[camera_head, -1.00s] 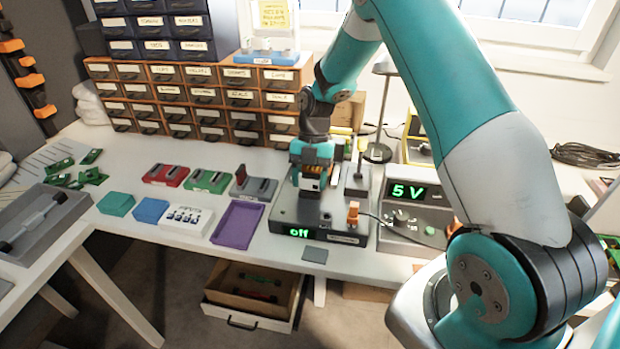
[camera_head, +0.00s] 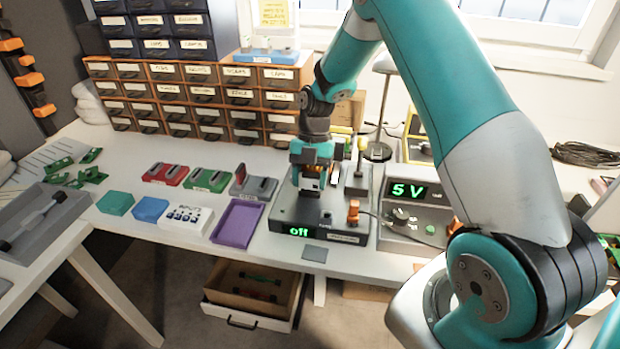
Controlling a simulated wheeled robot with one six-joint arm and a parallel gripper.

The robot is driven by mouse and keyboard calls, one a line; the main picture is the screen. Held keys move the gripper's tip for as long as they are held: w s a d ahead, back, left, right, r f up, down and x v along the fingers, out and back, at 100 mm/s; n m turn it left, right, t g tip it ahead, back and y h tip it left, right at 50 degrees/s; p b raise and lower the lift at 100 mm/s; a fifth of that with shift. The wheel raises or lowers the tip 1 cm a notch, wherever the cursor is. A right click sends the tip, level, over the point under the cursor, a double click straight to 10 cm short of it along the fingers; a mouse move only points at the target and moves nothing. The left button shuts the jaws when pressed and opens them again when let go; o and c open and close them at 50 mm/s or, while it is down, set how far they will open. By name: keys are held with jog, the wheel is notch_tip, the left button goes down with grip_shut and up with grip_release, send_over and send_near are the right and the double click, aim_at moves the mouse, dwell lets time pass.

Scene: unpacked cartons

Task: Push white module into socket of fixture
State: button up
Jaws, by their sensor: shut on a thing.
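The fixture (camera_head: 290,214) is a dark grey box on the bench with a green "off" display on its front. My gripper (camera_head: 311,184) is just above the left part of its top, pointing down, with its fingers close together. A small patch of white (camera_head: 309,184) shows between the fingertips, likely the white module. The fingers hide most of it. The socket is hidden under my gripper, so I cannot tell whether the module touches it or how deep it sits.
A grey power unit (camera_head: 410,205) showing "5 V" stands right of the fixture. An orange part (camera_head: 353,211) and a grey upright lever (camera_head: 358,175) are on the fixture's right side. A purple tray (camera_head: 237,222) lies to the left. Drawer cabinets (camera_head: 200,95) stand behind.

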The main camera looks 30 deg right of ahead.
jog(key=shift+s+f+b, duration=0.15)
jog(key=shift+f+b, duration=0.15)
jog(key=shift+f, duration=0.15)
jog(key=shift+s+a+f, duration=0.1)
jog(key=shift+f, duration=0.15)
jog(key=shift+s, duration=0.1)
jog(key=o, duration=1.2)
jog(key=shift+w+r+b, duration=0.25)
jog(key=shift+r+b, duration=0.05)
jog(key=shift+r, duration=0.1)
jog(key=p+v, duration=0.1)
jog(key=v, duration=1.6)
jog(key=shift+r, duration=0.35)
